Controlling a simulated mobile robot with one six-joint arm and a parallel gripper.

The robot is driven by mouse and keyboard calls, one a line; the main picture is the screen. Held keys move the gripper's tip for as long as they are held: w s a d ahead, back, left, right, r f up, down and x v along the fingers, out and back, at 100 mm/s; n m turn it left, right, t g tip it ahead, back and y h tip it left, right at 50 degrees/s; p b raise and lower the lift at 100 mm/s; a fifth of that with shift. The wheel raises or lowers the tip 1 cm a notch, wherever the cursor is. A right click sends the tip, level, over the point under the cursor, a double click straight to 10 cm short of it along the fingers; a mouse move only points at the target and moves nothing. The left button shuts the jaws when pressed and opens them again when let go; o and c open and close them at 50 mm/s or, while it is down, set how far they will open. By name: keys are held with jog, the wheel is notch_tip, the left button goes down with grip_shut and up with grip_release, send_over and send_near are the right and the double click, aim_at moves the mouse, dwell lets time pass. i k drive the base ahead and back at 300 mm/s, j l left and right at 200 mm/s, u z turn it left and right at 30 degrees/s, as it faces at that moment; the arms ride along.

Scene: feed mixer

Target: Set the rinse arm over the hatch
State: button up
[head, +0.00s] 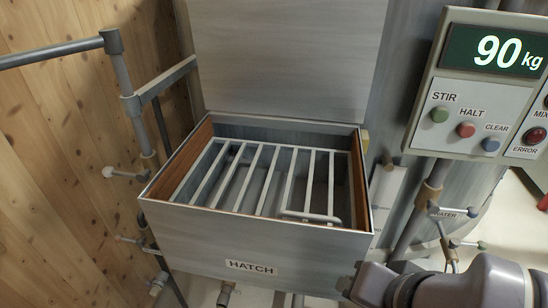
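The hatch (250,243) is a grey box with a "HATCH" label on its front. Its lid (285,55) stands raised at the back. A pale barred grate (262,180) with a handle at its front right lies across the opening. A grey pipe (55,53), which looks like the rinse arm, runs left from the top of an upright post (122,75) at the hatch's left. It points away from the hatch, and its far end is cut off by the frame. Links of my arm show at the lower right. My gripper's fingers do not show.
A control panel (480,125) at the right reads 90 kg, with STIR, HALT and CLEAR buttons. Below it are pipes and a valve labelled WATER (447,212). A bracket (166,78) joins the post toward the lid. A wooden wall (50,180) is close on the left.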

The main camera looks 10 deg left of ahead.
aim_at(110, 39)
jog(key=u, duration=1.85)
